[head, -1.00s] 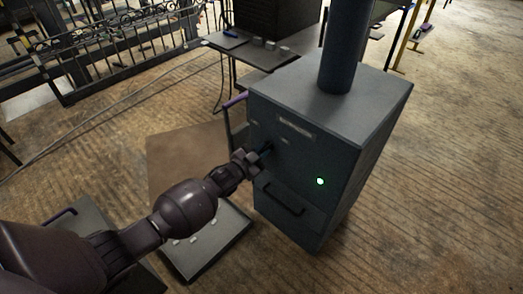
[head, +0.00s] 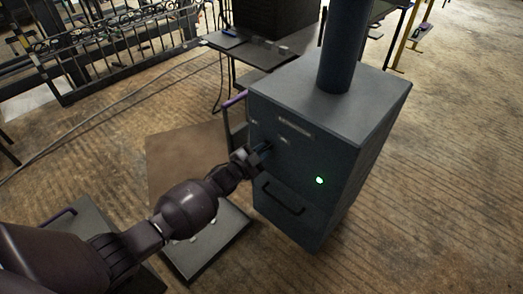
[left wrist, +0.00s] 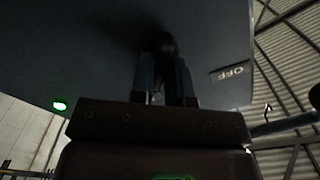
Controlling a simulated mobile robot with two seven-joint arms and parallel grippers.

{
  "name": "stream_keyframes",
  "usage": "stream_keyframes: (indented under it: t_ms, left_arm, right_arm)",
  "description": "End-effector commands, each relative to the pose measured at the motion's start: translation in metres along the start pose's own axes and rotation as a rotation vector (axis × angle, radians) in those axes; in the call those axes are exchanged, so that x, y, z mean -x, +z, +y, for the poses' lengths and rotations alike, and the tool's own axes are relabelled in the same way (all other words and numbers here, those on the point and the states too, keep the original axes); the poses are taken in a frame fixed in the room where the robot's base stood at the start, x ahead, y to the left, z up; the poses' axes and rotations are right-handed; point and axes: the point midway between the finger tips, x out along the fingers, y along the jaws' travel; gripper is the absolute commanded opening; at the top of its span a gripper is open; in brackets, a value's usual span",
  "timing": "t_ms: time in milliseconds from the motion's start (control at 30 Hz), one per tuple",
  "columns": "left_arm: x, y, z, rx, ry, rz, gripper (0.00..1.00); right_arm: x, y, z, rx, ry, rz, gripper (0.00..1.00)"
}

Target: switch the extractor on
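The extractor (head: 300,165) is a dark grey cabinet with a thick round duct (head: 346,45) rising from its top. A green lamp (head: 319,180) glows on its front and also shows in the left wrist view (left wrist: 60,105). My left gripper (head: 264,149) is at the upper left of that front. In the left wrist view its two fingers (left wrist: 167,75) stand apart, pointing at a small dark knob (left wrist: 166,43) at their tips. Whether they touch it is unclear in the shadow. An "OFF" label (left wrist: 231,71) is right of the knob there. My right gripper is not in view.
A drawer handle (head: 283,198) sticks out below my left gripper. A low tray (head: 210,245) lies on the floor under my left arm. A table (head: 260,55) stands behind the cabinet, iron railings (head: 120,45) at the back left. The floor at right is clear.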

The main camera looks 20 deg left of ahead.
Motion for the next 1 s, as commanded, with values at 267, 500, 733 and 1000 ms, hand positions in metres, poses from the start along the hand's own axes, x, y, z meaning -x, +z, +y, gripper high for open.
stream_keyframes:
  t_ms: [267, 500, 733, 1000]
  left_arm:
    - [0.000, 0.001, 0.000, 0.001, 0.001, -0.001, 0.40]
    - [0.004, 0.000, -0.001, 0.001, 0.000, 0.000, 0.40]
    - [0.030, -0.003, -0.004, -0.001, -0.003, 0.001, 0.40]
    - [0.076, -0.002, -0.003, -0.001, -0.002, 0.001, 0.40]
  right_arm:
    - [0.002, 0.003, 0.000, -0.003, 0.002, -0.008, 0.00]
    - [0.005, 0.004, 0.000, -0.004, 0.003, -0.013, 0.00]
    - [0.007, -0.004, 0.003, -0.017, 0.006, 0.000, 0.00]
    - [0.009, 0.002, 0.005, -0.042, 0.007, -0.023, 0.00]
